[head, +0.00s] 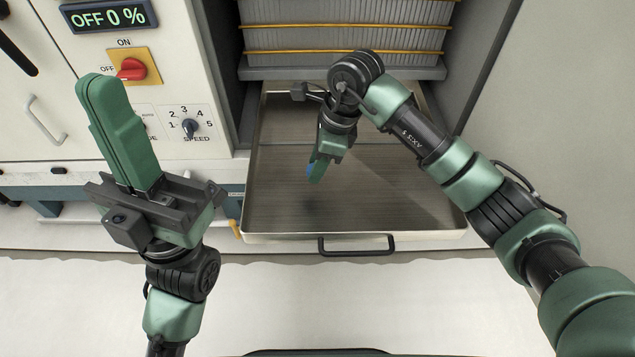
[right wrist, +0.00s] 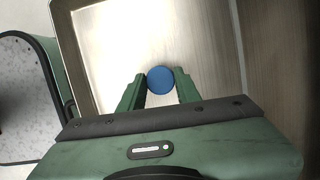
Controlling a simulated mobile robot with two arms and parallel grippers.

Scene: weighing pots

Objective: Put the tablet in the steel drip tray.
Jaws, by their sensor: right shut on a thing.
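The blue round tablet (right wrist: 160,80) is gripped between the fingertips of my right gripper (right wrist: 159,92) in the right wrist view. In the head view only a small blue part of the tablet (head: 311,170) shows beside the right gripper (head: 318,174); the fingers hide the rest. The right gripper points down over the steel drip tray (head: 385,205), inside its outline as seen from the head. The tablet's exact height above the tray floor cannot be told. My left gripper (head: 95,88) is at the left, its two fingers together and empty, in front of the cabinet.
The tray is pulled out below a ribbed filter panel (head: 345,45) with yellow bars. A black handle (head: 356,250) is on its front. A control cabinet at the left carries a red switch (head: 132,70) and a speed knob (head: 190,127). The tray floor around the right gripper looks bare.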

